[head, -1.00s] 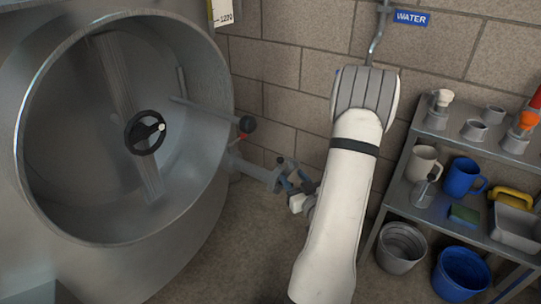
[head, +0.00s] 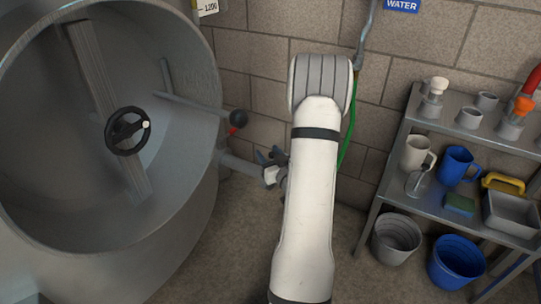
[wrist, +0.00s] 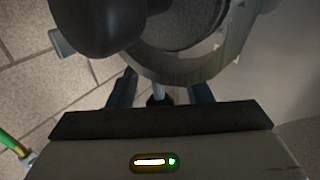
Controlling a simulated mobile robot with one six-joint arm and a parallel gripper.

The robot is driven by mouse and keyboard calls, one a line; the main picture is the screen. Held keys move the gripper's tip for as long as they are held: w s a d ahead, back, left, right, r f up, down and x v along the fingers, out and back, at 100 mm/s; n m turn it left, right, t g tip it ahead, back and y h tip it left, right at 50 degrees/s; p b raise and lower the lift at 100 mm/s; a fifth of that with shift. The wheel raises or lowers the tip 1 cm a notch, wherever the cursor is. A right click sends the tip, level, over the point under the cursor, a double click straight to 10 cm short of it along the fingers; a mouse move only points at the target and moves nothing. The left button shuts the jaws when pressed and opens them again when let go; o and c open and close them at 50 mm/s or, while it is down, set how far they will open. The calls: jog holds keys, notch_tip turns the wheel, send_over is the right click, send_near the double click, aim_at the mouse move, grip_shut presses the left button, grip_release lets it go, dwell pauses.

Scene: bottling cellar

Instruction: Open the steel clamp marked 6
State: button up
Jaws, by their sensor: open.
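In the wrist view a grey metal clamp ring (wrist: 232,45) curves around the end of a pipe fitting. No 6 can be read on it. My gripper (wrist: 160,86) is open, its two dark blue fingers pointing at the ring's near edge. In the head view my gripper (head: 268,158) is at the end of the tank's outlet pipe (head: 238,165); the clamp there is too small and covered to make out.
The open steel tank (head: 190,200) fills the left. A black ball-ended lever (head: 238,118) sticks out above the outlet pipe, and a dark rounded shape (wrist: 100,20) is close in the wrist view. A green hose (head: 349,135) hangs behind my arm. A shelf (head: 395,195) stands at right.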

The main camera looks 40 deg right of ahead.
grip_shut()
dwell(0.3)
